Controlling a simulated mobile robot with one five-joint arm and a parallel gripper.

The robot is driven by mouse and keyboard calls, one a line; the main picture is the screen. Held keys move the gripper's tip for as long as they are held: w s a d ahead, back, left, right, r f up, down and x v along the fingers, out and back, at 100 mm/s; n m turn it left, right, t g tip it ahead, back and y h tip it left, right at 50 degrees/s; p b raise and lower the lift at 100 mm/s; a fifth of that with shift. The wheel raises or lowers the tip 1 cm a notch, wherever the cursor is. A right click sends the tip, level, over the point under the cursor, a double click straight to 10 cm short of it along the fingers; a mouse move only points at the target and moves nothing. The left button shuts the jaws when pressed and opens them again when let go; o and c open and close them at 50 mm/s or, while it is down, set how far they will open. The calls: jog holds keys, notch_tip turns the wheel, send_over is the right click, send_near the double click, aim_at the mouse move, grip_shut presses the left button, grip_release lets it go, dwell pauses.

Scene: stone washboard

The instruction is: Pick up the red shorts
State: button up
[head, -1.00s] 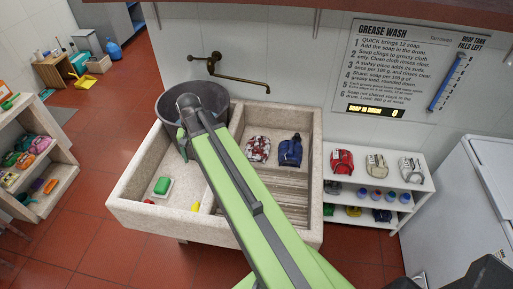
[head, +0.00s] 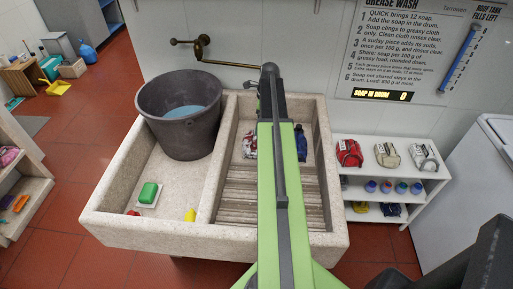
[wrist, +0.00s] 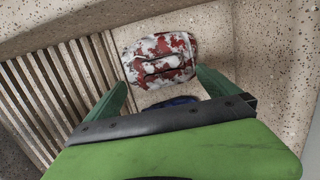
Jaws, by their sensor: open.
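A red cloth bundle with white patches (head: 250,145) lies in the right basin of the stone sink, partly hidden by my arm in the head view. I cannot tell its garment shape. In the wrist view the bundle (wrist: 160,57) is just beyond my gripper (wrist: 161,80). The green fingers are open and apart, with nothing held between them. A blue cloth (head: 301,143) lies right of the bundle; in the wrist view it (wrist: 170,102) is partly covered by my gripper. Another red folded item (head: 349,153) sits on the white shelf.
The stone sink (head: 110,225) has ribbed washboard slats (head: 236,197) at the right basin's front. A dark bucket with water (head: 180,140) stands in the left basin, near a green block (head: 148,192). A brass tap (head: 203,45) juts from the wall.

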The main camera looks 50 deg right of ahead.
aim_at(256, 140)
jog(key=f+b, duration=0.4)
jog(key=f, duration=0.1)
jog(key=w+f+b, duration=0.1)
jog(key=f+b, duration=0.1)
jog(key=f, duration=0.1)
jog(key=shift+w+a, duration=0.1)
jog(key=shift+a, duration=0.15)
jog(key=shift+r, duration=0.15)
jog(key=c, duration=2.2)
